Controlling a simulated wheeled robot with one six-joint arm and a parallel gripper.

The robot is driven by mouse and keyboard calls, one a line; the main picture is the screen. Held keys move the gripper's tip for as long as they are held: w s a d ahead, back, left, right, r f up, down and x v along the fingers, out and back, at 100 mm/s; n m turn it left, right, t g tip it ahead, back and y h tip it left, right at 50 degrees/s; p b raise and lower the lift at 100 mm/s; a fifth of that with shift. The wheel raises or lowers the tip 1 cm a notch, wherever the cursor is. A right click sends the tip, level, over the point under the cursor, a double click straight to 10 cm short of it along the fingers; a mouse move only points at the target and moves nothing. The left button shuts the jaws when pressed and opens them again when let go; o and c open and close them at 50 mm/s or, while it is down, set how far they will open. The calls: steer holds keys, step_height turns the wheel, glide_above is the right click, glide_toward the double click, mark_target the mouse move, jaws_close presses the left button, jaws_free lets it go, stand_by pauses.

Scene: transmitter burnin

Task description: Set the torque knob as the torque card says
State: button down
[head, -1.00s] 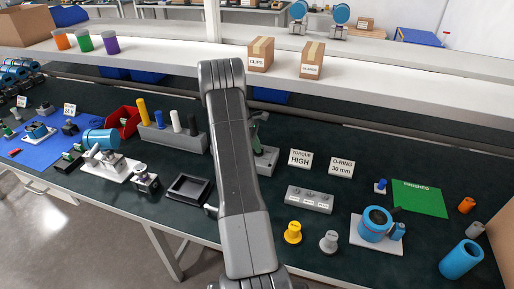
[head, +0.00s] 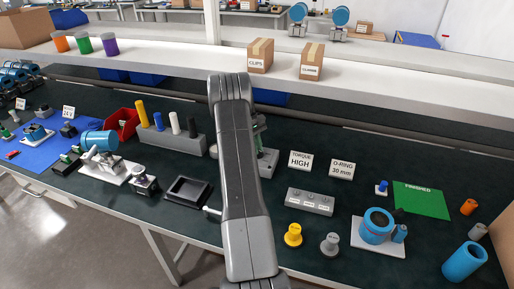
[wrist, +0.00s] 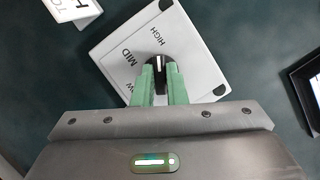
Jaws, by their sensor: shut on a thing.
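The torque card (head: 301,161) stands on the bench and reads "TORQUE HIGH". Left of it is the pale torque box (head: 268,164), partly hidden behind my arm. In the wrist view the box (wrist: 195,75) carries the labels HIGH, MID and a partly hidden LOW. The black torque knob (wrist: 158,61) has a white mark, which points roughly up the picture, near HIGH; its exact setting I cannot tell. My gripper (wrist: 158,75) has its green fingers shut on the knob from both sides. In the head view my arm mostly hides the gripper.
A corner of the card (wrist: 75,8) shows close to the box in the wrist view. An O-ring card (head: 341,169) and a grey block with labelled slots (head: 310,202) stand to the right. A black tray (head: 188,192) lies to the left.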

steer(key=shift+r, duration=0.1)
stand_by(0.3)
steer(key=c, duration=1.5)
jaws_free()
steer(key=shift+o, duration=0.2)
step_height(320, 180, up, 10)
steer(key=b, duration=0.1)
step_height(320, 180, down, 10)
steer(key=shift+f+p, duration=0.1)
steer(key=shift+p, duration=0.4)
